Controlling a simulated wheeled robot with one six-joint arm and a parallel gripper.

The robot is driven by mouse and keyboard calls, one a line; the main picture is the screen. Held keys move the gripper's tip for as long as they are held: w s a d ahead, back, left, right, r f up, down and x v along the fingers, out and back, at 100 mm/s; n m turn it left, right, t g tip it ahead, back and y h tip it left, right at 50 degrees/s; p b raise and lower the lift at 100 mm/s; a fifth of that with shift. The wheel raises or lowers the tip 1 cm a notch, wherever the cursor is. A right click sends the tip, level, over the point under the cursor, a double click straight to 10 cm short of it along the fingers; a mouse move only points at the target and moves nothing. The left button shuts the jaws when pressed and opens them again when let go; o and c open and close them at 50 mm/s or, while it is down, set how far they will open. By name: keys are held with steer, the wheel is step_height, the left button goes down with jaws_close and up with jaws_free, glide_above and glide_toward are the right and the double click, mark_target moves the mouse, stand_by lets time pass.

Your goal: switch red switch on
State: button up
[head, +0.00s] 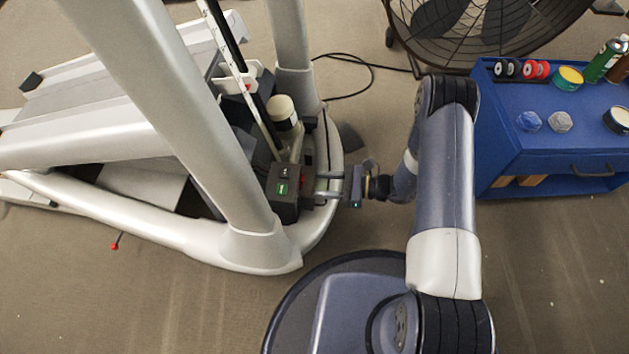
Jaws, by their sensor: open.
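A dark box (283,191) with a small lit green panel sits low on the grey frame of the elliptical machine. A small dark-red part (306,203), which may be the red switch, shows at the box's right side; its position, on or off, is too small to tell. My gripper (320,187) reaches in from the right, its two fingers apart and pointing left at the box's right side. The fingertips are close to the box; I cannot tell whether they touch it. Nothing shows between the fingers.
The elliptical's thick grey frame (180,110) fills the left. A beige cylinder (284,113) stands just behind the box. A black fan (480,25) and a blue cart (500,135) with cans and bottles stand at right. A black cable (365,80) lies on the floor.

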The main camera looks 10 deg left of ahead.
steer(key=d+r+p, duration=0.1)
steer(key=d, duration=0.6)
steer(key=shift+w, duration=0.25)
steer(key=a+b, duration=0.1)
steer(key=a, duration=0.2)
steer(key=a+f+b, duration=0.1)
steer(key=a, duration=0.6)
steer(key=shift+s+a+f+b, duration=0.3)
steer(key=shift+s+a+b, duration=0.1)
steer(key=shift+d+r+p, duration=0.15)
steer(key=shift+r+p, duration=0.15)
steer(key=shift+p, duration=0.35)
steer(key=shift+h, duration=0.3)
steer(key=shift+f+b, duration=0.3)
